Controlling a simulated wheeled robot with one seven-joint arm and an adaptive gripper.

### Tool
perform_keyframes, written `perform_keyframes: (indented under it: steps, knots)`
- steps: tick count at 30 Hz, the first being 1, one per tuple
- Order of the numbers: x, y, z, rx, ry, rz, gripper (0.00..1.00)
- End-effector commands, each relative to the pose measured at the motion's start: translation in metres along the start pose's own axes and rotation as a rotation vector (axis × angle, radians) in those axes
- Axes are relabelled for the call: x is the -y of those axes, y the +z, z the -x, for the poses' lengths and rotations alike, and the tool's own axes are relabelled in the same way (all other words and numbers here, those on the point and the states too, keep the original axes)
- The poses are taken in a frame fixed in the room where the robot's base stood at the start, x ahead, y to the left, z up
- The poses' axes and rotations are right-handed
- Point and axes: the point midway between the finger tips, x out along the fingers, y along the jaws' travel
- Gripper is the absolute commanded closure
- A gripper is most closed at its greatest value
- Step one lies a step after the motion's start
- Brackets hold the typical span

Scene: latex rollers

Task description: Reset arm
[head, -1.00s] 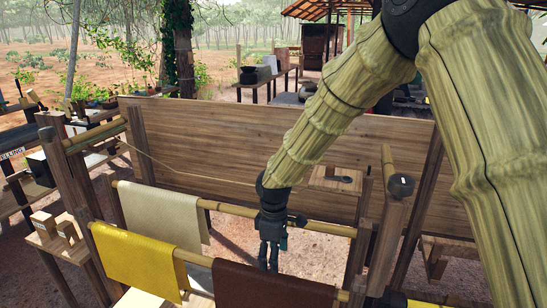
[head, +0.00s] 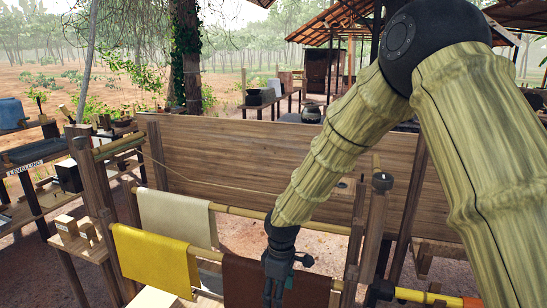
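My gripper (head: 274,286) hangs down at the end of my arm, in front of the bamboo drying rack. Its fingers point downward and overlap the brown sheet (head: 240,285) in the picture. The fingers are small and dark, so I cannot tell whether they are open or shut. I see nothing clearly held. My arm comes in from the upper right and bends down to the gripper. It hides part of the wooden board behind the rack.
A yellow sheet (head: 155,262) and a cream sheet (head: 178,218) hang on bamboo poles. A long wooden board (head: 220,160) stands behind them. A shelf labelled "LEVELLING" (head: 25,167) is at the left. Small wooden blocks (head: 65,223) sit on a side ledge.

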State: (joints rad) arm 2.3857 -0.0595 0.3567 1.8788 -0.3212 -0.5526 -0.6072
Motion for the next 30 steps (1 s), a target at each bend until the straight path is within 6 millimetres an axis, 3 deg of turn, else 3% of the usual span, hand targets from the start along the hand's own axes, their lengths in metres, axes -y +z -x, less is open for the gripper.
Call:
perform_keyframes:
  steps: [8, 14, 21, 27, 30]
  knots:
    - [0.019, 0.027, -0.062, -0.033, -0.039, -0.124, 0.3]
    - [0.048, 0.064, -0.13, -0.061, -0.078, -0.283, 0.3]
    - [0.107, 0.139, -0.224, -0.08, -0.108, -0.583, 0.3]
    - [0.165, 0.212, -0.279, -0.064, -0.096, -0.836, 0.3]
    - [0.194, 0.251, -0.297, -0.047, -0.074, -0.955, 0.3]
